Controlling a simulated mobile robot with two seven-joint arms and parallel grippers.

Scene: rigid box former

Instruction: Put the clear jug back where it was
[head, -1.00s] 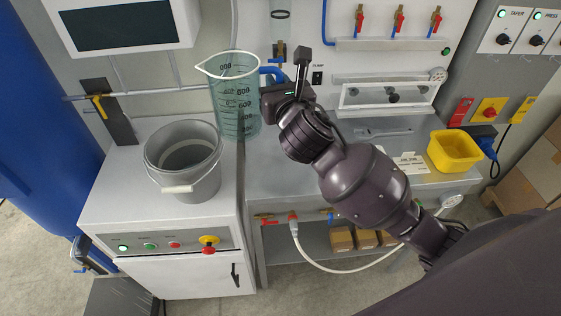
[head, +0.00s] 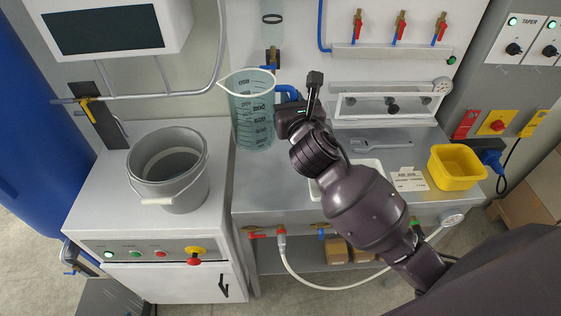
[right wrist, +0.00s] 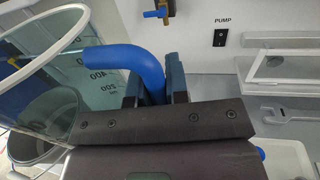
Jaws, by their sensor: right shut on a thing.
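The clear jug (head: 252,118) is a tall, see-through, blue-tinted vessel with dark marks, a pouring lip at left and a blue handle (head: 288,92). It is upright at the left end of the steel bench (head: 290,190); I cannot tell whether its base touches the bench. My right gripper (head: 284,108) is shut on the handle, on the jug's right side. In the right wrist view the jug (right wrist: 95,80) fills the left, and the fingers (right wrist: 155,88) sit on either side of the handle (right wrist: 130,62). My left gripper is not in view.
A grey bucket (head: 180,190) stands on the white cabinet (head: 105,205) at left. On the bench are a white tray (head: 368,168), a wrench (head: 385,144), a small card (head: 408,182) and a yellow tub (head: 457,170). A pipe (head: 272,58) hangs behind the jug.

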